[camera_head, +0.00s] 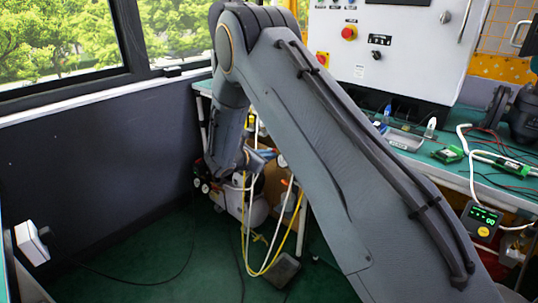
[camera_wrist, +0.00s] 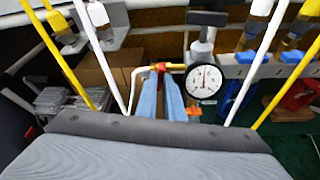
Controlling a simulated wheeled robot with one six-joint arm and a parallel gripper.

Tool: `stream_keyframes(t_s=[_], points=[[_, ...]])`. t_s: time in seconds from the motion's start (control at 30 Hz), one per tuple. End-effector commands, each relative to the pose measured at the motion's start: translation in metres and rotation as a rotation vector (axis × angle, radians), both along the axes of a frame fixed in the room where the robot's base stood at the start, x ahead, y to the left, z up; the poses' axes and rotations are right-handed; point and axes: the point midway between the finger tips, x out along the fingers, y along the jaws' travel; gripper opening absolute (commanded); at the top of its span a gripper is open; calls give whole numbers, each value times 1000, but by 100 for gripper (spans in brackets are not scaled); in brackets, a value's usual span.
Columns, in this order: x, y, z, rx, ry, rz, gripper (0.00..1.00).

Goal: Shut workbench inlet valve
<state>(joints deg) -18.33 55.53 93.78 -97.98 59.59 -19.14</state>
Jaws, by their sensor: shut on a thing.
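In the wrist view my gripper (camera_wrist: 161,72) has two long blue fingers reaching forward, shut on a small red-and-yellow valve handle (camera_wrist: 174,66). The fingertips hide part of the handle. A white pipe (camera_wrist: 137,84) bends up to the valve from the left. A round white pressure gauge (camera_wrist: 204,81) with a dark rim sits just right of the fingertips. In the head view my gripper (camera_head: 262,157) is low beside the workbench (camera_head: 444,178), partly behind my arm, and the valve cannot be made out there.
White and yellow hoses (camera_wrist: 259,68) hang on both sides of my gripper. Blue-topped fittings (camera_wrist: 245,57) stand at the right, with a red object (camera_wrist: 299,91) below. A grey control cabinet (camera_head: 388,55) stands on the workbench. The green floor (camera_head: 150,262) at the left is mostly clear.

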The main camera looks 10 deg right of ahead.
Motion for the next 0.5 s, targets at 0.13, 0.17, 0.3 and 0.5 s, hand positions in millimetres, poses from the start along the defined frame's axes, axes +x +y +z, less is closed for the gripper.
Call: stream_keyframes(t_s=[0.13, 0.17, 0.3, 0.5], points=[[0, 2, -1, -56, 78, 1, 0], [0, 2, -1, -65, 92, 0, 0], [1, 2, -1, -102, 142, 1, 0], [1, 2, -1, -133, 185, 1, 0]])
